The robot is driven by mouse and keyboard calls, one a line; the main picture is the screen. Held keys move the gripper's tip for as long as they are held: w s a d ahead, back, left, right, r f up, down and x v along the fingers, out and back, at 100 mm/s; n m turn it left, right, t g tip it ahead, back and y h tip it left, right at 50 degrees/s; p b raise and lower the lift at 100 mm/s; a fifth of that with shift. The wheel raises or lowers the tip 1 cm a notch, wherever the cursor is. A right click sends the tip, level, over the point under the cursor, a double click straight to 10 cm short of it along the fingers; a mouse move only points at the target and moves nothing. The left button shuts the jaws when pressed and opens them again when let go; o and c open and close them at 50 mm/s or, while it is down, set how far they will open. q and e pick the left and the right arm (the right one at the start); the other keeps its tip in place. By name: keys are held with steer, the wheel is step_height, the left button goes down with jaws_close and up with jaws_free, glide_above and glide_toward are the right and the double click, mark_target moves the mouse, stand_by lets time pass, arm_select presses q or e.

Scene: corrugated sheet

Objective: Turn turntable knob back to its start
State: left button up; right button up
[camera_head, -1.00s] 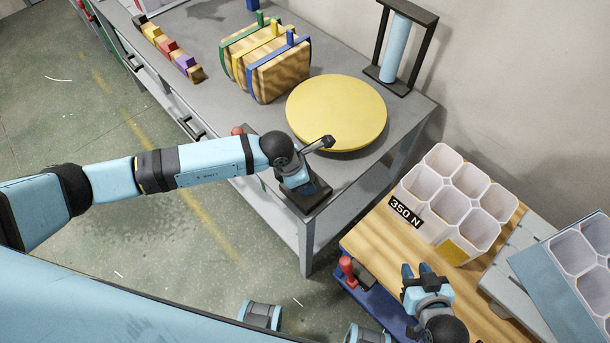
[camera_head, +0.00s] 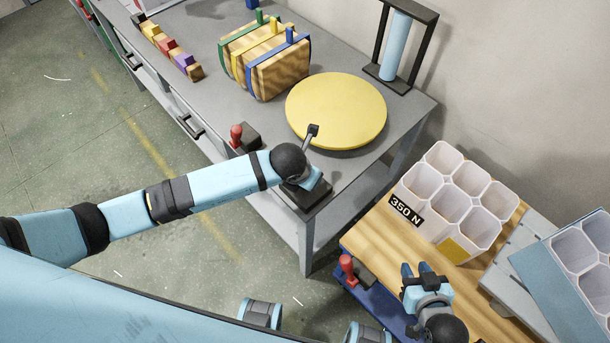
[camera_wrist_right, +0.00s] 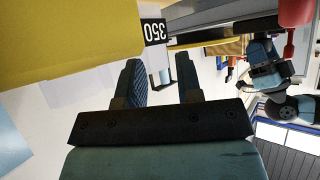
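The yellow round turntable (camera_head: 336,108) lies on the grey bench. My left gripper (camera_head: 307,186) points down at a dark block (camera_head: 312,194) on the bench's near corner, in front of the turntable. Its fingertips, and any knob under them, are hidden by my wrist, so I cannot tell whether it is shut. A dark rod with a square end (camera_head: 313,130) rises beside this wrist, overlapping the turntable's near edge in the picture. My right gripper (camera_head: 417,271) is over the wooden table; in the right wrist view its fingers (camera_wrist_right: 161,80) are apart and empty.
A red-handled knob (camera_head: 237,132) stands on the bench's front edge, left of my left wrist. Another red-handled knob (camera_head: 347,266) is left of my right gripper. A white cell crate marked 350 N (camera_head: 405,208) stands behind my right gripper.

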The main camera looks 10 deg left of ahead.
stand_by(0.3)
arm_select(q)
steer(key=o, duration=0.9)
steer(key=shift+o, duration=0.2)
steer(key=b+v, duration=0.1)
steer(key=v, duration=1.2)
steer(key=shift+s+r, duration=0.2)
steer(key=shift+r, duration=0.2)
